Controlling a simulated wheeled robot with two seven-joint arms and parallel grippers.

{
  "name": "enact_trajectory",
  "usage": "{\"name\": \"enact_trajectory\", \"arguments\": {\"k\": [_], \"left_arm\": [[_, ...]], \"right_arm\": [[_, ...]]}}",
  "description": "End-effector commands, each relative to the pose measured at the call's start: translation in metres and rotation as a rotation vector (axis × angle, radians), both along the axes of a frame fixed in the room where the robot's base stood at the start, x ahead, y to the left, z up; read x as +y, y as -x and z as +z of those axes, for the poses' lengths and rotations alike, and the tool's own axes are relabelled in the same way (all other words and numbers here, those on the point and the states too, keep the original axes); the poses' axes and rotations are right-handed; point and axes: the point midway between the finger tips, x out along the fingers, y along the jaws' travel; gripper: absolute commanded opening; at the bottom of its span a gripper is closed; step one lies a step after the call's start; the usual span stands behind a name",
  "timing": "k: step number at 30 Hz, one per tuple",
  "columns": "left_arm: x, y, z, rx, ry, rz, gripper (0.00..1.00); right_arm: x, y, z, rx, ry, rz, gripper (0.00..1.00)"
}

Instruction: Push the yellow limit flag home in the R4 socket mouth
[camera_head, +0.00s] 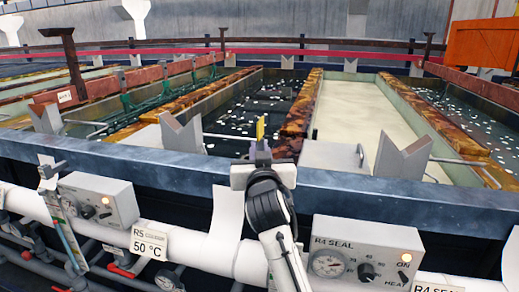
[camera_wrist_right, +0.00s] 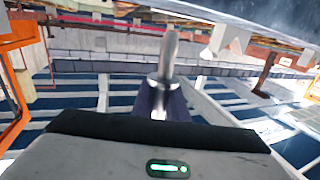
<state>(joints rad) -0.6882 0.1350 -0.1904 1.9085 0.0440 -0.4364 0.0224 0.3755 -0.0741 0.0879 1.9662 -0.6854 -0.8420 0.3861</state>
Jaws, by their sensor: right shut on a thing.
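The yellow limit flag (camera_head: 260,128) stands upright above my right gripper (camera_head: 261,152), over the near end of the dark tank in the head view. My right gripper is shut on it, with its arm rising from the bottom middle. In the right wrist view my right gripper (camera_wrist_right: 162,98) shows from behind with a grey metal piece between its fingers; the yellow does not show there. The R4 seal box (camera_head: 360,255) is on the front, right of my arm. I cannot make out the R4 socket mouth. My left gripper is not in view.
A blue-grey rail (camera_head: 350,194) runs across the tank fronts. Notched grey saddles (camera_head: 403,158) (camera_head: 183,134) stand behind it on both sides of the flag. A white pipe (camera_head: 195,248), the R5 label (camera_head: 149,242) and another control box (camera_head: 98,200) lie below the rail.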

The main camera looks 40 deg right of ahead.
Motion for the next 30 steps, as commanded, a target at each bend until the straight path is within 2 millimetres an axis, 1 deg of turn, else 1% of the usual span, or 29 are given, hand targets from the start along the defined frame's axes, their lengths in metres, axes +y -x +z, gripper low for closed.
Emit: {"name": "enact_trajectory", "arguments": {"k": [2,3,19,24,30], "left_arm": [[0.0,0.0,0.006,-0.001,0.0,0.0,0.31],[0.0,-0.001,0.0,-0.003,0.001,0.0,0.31],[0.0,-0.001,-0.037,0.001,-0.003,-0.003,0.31],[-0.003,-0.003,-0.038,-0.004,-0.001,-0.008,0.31],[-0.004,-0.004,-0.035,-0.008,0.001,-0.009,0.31]], "right_arm": [[0.001,0.002,0.003,0.002,-0.003,0.002,0.0],[0.001,0.002,-0.004,0.001,-0.002,0.001,0.0],[0.001,0.001,-0.052,0.002,-0.002,0.002,0.0],[0.001,0.001,-0.058,0.001,-0.002,0.002,0.0],[0.001,0.002,-0.057,0.0,-0.001,0.002,0.0]]}}
